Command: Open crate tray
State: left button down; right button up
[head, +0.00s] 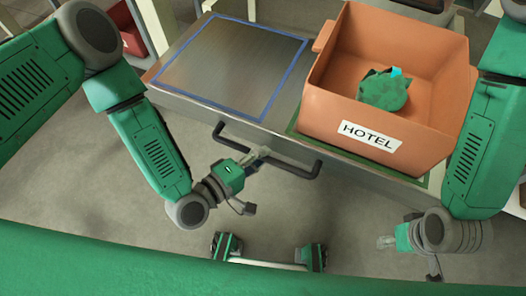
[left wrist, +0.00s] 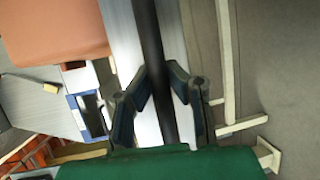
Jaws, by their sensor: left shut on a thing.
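A metal tray (head: 205,62) has a black bar handle (head: 298,168) on its front edge. My left gripper (head: 262,155) is at the middle of the handle in the head view. In the left wrist view the fingers (left wrist: 158,100) are on either side of the dark handle bar (left wrist: 153,40), shut on it. An orange crate (head: 322,104) labelled HOTEL stands on the right part of the tray. A green bag (head: 384,92) with a light blue patch lies inside the crate. My right gripper (head: 385,242) hangs low at the right, apart from the tray; its finger opening is too small to judge.
A blue outline (head: 163,84) marks an empty square on the tray's left half. A green outline (head: 292,127) shows around the crate's base. Grey floor (head: 330,215) in front of the tray is clear apart from my own body. A red thing (head: 132,36) sits behind at the left.

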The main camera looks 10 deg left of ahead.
pick_arm(q)
jog(key=c, duration=1.6)
grip_release()
jog(key=shift+a+f, duration=0.1)
jog(key=shift+f, duration=0.1)
jog(key=shift+o, duration=0.6)
jog(key=shift+r, duration=0.1)
jog(key=v, duration=1.2)
jog(key=s+a+m+g+y+p, duration=0.3)
jog(key=a+m+g+y, duration=0.2)
jog(key=a, duration=0.3)
jog(key=s+a+m+g+y+p, duration=0.3)
jog(key=s+a+m+g+y, duration=0.1)
jog(key=a, duration=0.4)
jog(key=shift+f+m+g+y+p, duration=0.35)
jog(key=shift+m+g+y, duration=0.35)
jog(key=shift+m+g, duration=0.45)
